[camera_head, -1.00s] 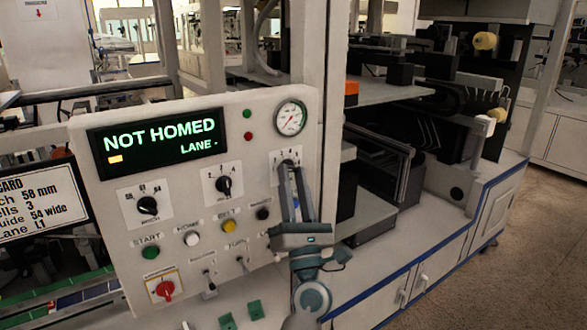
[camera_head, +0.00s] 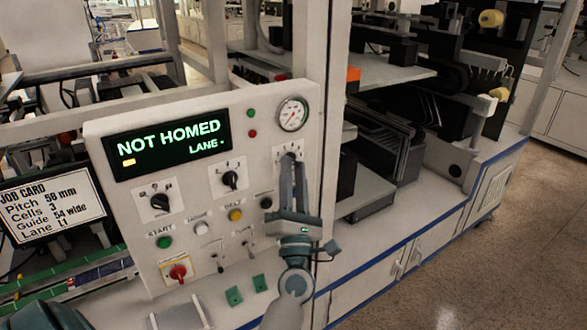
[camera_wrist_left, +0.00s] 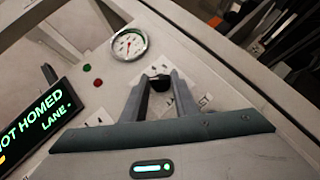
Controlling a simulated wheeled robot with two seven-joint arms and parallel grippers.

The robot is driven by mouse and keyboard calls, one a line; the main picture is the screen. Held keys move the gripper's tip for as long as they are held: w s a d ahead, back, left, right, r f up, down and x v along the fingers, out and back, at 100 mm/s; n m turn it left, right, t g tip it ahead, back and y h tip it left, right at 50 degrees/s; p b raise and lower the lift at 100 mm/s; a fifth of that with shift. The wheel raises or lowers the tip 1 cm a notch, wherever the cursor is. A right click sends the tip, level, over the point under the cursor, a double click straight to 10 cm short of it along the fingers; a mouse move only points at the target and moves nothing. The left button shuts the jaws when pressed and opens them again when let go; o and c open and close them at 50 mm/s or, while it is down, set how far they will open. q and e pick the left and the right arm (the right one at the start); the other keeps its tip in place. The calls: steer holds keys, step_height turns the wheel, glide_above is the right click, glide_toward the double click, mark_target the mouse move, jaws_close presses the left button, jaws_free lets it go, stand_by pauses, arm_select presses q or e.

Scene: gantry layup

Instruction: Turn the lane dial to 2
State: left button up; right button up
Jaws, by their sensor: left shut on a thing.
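A white control panel (camera_head: 255,165) carries three black dials. The right one, a black knob (camera_wrist_left: 160,82) on a white plate below the round gauge, shows between my fingers in the left wrist view. I take it to be the lane dial; its label is unreadable and its setting cannot be read. My left gripper (camera_head: 290,158) reaches up to this dial, shut on its knob, and the fingers hide most of the dial in the head view. The display (camera_head: 170,143) reads "NOT HOMED" and "LANE -". My right gripper is not in view.
A middle dial (camera_head: 230,180) and a left dial (camera_head: 160,202) sit beside it. Below are coloured buttons, toggle switches and a red knob (camera_head: 178,271). The gauge (camera_head: 293,114) is just above my fingers. A job card (camera_head: 50,203) stands left. A post (camera_head: 325,120) rises close on the right.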

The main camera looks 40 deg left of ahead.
arm_select(q)
steer(key=o, duration=1.1)
steer(key=shift+c, duration=0.2)
steer(key=shift+d+f, duration=0.1)
steer(key=shift+f, duration=0.05)
arm_select(e)
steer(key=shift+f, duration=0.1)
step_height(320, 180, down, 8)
steer(key=b, duration=0.8)
arm_select(q)
steer(key=b+v, duration=0.1)
steer(key=v, duration=1.6)
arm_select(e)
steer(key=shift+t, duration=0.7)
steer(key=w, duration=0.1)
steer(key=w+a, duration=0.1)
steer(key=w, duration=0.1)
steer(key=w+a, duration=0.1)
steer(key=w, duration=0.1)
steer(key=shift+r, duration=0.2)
arm_select(q)
steer(key=shift+s, duration=0.15)
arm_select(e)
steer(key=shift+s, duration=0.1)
